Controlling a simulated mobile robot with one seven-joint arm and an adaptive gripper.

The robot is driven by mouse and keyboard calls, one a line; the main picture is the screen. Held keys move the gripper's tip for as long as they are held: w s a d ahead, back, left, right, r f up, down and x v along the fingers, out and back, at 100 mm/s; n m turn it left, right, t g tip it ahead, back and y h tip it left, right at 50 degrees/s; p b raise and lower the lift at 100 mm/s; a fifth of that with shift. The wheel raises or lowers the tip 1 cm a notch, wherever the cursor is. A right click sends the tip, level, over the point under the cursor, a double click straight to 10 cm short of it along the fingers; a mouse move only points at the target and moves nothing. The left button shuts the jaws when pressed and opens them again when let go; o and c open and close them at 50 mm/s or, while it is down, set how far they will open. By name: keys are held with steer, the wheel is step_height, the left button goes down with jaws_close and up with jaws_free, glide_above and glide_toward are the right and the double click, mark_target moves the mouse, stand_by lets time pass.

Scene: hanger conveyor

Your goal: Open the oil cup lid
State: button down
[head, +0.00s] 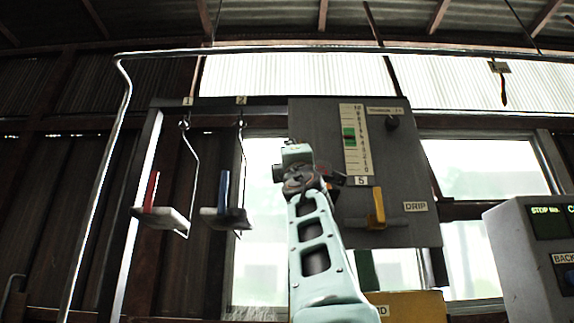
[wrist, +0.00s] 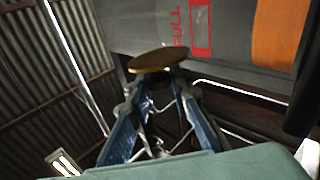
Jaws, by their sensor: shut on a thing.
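A round, flat, brass-coloured lid (wrist: 158,60) is at my fingertips in the wrist view. My gripper (wrist: 157,82) is shut on it, with the blue fingers converging just below the disc. Behind it is a grey body (wrist: 150,22) marked FULL in red, with a red frame and an orange band. I cannot tell whether the lid is seated on its cup or lifted, as the cup's rim does not show clearly. In the head view my arm ends in front of the grey panel (head: 410,150), and the fingers and lid cannot be made out there.
The panel carries a numbered scale (head: 355,140) with a green block, a dark knob (head: 392,123), a yellow lever (head: 377,208) and a DRIP label (head: 415,206). Two numbered hangers hold a red (head: 151,190) and a blue piece (head: 223,190). A control box (head: 530,250) stands at right.

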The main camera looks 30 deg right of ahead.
steer(key=shift+w+a+f+n+t+y, duration=0.15)
steer(key=shift+n+t+y, duration=0.15)
steer(key=shift+n+y, duration=0.85)
steer(key=shift+s+f+n+t+y, duration=0.15)
steer(key=shift+n+t+y, duration=0.15)
steer(key=shift+n+y, duration=0.85)
steer(key=shift+w+n, duration=0.1)
steer(key=shift+n, duration=0.2)
steer(key=c, duration=1.8)
jaws_free()
steer(key=shift+f, duration=0.1)
steer(key=shift+m+h, duration=0.5)
steer(key=shift+m, duration=0.1)
